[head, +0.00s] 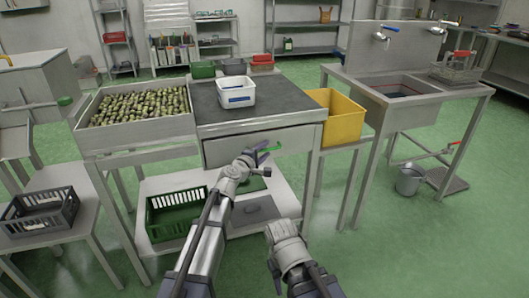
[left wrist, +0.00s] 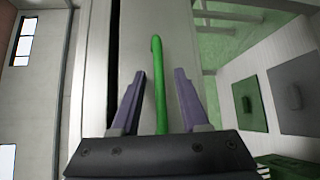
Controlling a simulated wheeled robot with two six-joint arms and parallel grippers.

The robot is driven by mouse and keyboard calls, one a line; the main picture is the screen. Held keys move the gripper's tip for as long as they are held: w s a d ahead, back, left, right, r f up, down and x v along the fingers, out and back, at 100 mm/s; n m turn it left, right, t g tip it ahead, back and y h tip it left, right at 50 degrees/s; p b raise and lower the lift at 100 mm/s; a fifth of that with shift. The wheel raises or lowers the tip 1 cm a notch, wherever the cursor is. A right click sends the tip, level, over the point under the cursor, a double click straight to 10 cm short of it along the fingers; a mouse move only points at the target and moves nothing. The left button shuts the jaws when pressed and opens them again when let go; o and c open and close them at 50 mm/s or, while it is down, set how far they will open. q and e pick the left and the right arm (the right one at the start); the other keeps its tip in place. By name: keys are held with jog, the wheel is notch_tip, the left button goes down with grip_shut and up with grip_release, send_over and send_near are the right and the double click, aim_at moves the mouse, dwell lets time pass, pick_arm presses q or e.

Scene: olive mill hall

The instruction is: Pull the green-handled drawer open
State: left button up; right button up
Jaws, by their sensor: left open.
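The grey drawer (head: 222,150) sits under the dark-topped bench in the head view, its front looking about flush with the frame. Its green handle (head: 269,147) is a bar on the front, partly hidden by my left gripper (head: 259,153). In the left wrist view the green handle (left wrist: 158,75) runs between the two purple fingers of my left gripper (left wrist: 160,88). The fingers are open, with a visible gap on each side of the handle. My right gripper (head: 282,229) is low at the centre, apart from the bench; its fingers cannot be made out.
A tray of olives (head: 140,107) is left of the bench top (head: 285,100), which bears a white bin (head: 236,91). A yellow crate (head: 342,117) stands at the right. Below are a green basket (head: 175,215) and lower shelf (head: 288,201). Floor at right is mostly free.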

pick_arm(q)
grip_shut()
dwell(0.3)
dwell(1.1)
